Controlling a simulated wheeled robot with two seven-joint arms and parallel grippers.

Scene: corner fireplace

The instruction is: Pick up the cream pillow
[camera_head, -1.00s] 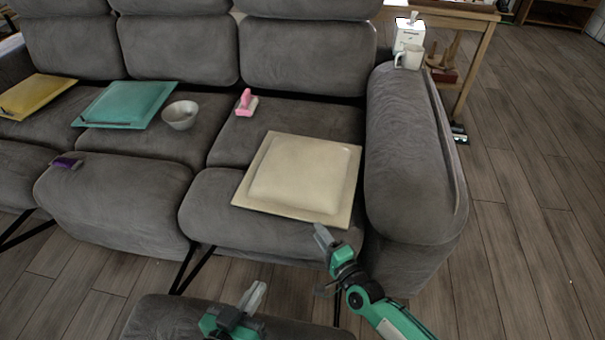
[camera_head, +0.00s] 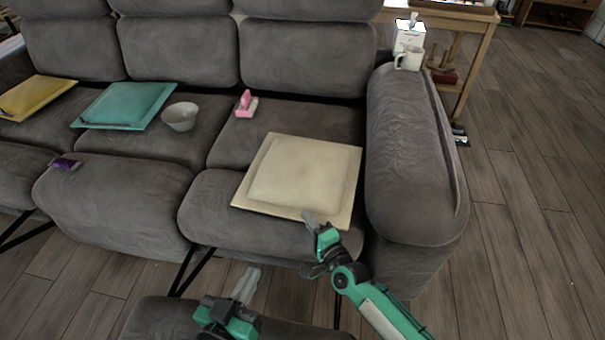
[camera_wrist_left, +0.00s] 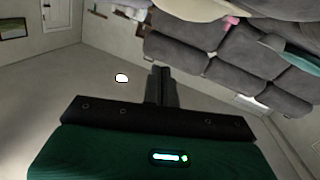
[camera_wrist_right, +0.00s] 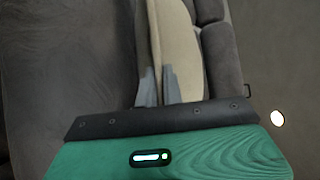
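The cream pillow (camera_head: 300,172) lies flat on the right seat of the grey sofa. Its front edge faces me. My right gripper (camera_head: 311,219) is at the pillow's front edge, near its right corner. In the right wrist view, the fingers (camera_wrist_right: 158,84) are apart, with the pillow's rim (camera_wrist_right: 155,35) running down between them. I cannot tell whether they touch it. My left gripper (camera_head: 246,283) is away from the pillow, above the grey footrest. Its fingers look closed together and empty in the left wrist view (camera_wrist_left: 162,86).
The sofa armrest (camera_head: 412,160) rises right of the pillow. A pink object (camera_head: 246,104) and a grey bowl (camera_head: 180,116) sit behind and left of it. Teal (camera_head: 126,104) and yellow (camera_head: 36,97) pillows lie further left.

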